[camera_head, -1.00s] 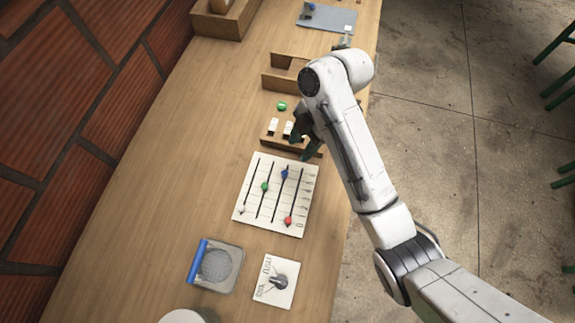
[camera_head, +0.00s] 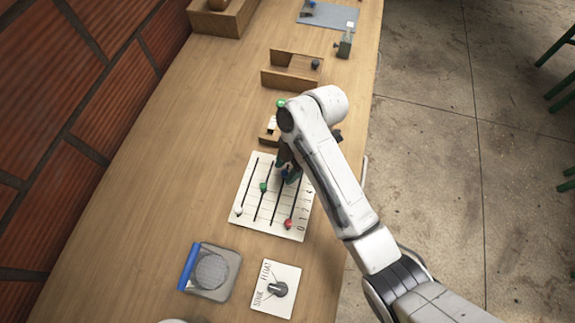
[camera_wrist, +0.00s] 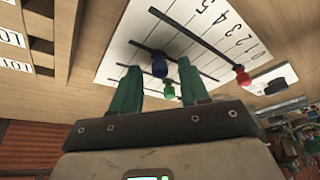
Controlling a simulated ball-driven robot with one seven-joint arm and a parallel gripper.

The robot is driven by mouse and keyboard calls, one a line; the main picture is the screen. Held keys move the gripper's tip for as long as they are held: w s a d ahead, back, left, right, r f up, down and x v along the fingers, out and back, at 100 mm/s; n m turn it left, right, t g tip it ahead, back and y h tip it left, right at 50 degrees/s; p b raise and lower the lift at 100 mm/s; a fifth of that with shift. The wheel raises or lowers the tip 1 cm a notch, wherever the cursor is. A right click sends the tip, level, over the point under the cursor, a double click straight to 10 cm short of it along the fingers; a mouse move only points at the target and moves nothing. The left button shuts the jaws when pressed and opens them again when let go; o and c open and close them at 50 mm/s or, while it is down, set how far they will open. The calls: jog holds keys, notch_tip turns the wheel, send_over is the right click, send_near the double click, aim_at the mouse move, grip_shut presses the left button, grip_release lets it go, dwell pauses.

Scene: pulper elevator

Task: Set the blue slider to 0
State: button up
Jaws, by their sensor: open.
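The white slider panel (camera_head: 245,222) lies on the table, with dark slots and digits starting at 0 on the edge nearest me. The blue slider knob (camera_head: 285,174) is towards the far end of its slot, well away from the 0 edge. My gripper (camera_head: 287,165) is over the panel's far part at the blue knob, partly hidden by my arm. In the wrist view, the open green fingers (camera_wrist: 159,66) stand on either side of the blue knob (camera_wrist: 160,64); contact cannot be told.
The red knob (camera_head: 289,223) is at the 0 end, to the right. The green knob (camera_head: 263,187) and white knob (camera_head: 239,210) are to the left. A dial plate (camera_head: 280,304) and a blue-handled device (camera_head: 212,271) lie nearer me. A wooden rack (camera_head: 266,134) stands beyond.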

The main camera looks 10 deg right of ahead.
grip_shut()
dwell(0.4)
